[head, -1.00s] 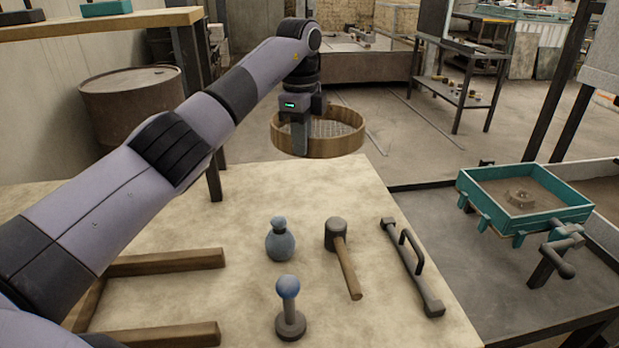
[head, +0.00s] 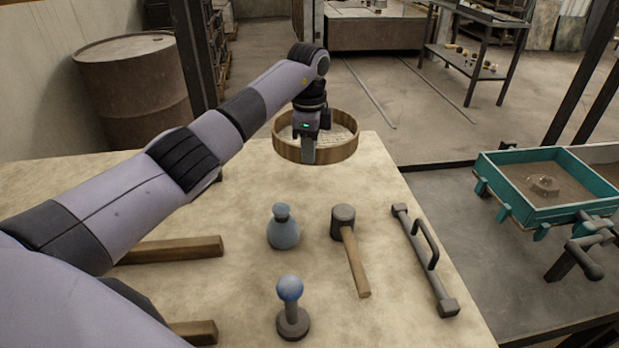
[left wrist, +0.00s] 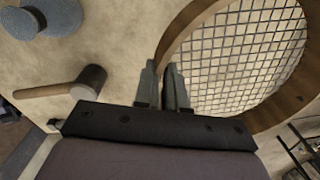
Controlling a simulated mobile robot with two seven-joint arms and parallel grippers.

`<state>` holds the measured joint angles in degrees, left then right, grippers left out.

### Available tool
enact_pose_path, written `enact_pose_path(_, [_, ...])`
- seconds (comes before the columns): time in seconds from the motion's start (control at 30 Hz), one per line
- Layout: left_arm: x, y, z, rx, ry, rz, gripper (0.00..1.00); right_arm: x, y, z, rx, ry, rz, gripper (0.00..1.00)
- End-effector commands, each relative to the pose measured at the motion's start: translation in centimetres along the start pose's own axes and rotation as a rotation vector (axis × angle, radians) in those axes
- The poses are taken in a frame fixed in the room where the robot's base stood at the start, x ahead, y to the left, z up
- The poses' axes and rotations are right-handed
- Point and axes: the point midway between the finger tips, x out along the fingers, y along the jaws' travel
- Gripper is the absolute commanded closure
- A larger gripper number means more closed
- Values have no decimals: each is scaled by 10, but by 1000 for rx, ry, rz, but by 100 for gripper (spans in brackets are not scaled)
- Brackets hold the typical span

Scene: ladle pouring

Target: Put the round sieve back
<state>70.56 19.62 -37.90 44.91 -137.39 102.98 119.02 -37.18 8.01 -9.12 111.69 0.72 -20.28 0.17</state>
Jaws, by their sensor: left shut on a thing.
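The round sieve (head: 341,148) has a wooden rim and a wire mesh. In the head view it is at the far edge of the pale table (head: 240,190); I cannot tell whether it touches the top. My left gripper (head: 308,158) is shut on the near part of its rim. In the left wrist view the two fingers (left wrist: 165,85) pinch the rim, and the mesh of the sieve (left wrist: 240,60) spreads to the right. My right gripper is not in view.
On the table stand a blue-grey bag (head: 283,230), a mallet (head: 349,245), a grey handled bar (head: 425,260) and a blue-knobbed tool (head: 291,305). Wooden bars (head: 175,249) lie at left. A teal sand box (head: 545,185) is at right.

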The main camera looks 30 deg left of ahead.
Motion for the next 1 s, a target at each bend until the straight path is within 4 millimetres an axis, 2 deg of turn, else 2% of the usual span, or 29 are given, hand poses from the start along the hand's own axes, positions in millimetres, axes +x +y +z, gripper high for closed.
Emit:
enact_pose_path(0.03, [12,1,-1,1,1,1,100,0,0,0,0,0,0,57])
enact_pose_path(0.13, [29,1,-1,2,1,0,100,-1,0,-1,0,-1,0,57])
enact_pose_path(0.37, [46,1,0,1,1,-2,100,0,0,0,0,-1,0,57])
enact_pose_path(0.6, [80,3,-1,2,1,-1,100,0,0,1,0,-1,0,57])
enact_pose_path(0.97, [86,2,0,2,0,-3,100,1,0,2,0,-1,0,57])
enact_pose_path(1.0, [86,3,0,1,0,-1,80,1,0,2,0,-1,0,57])
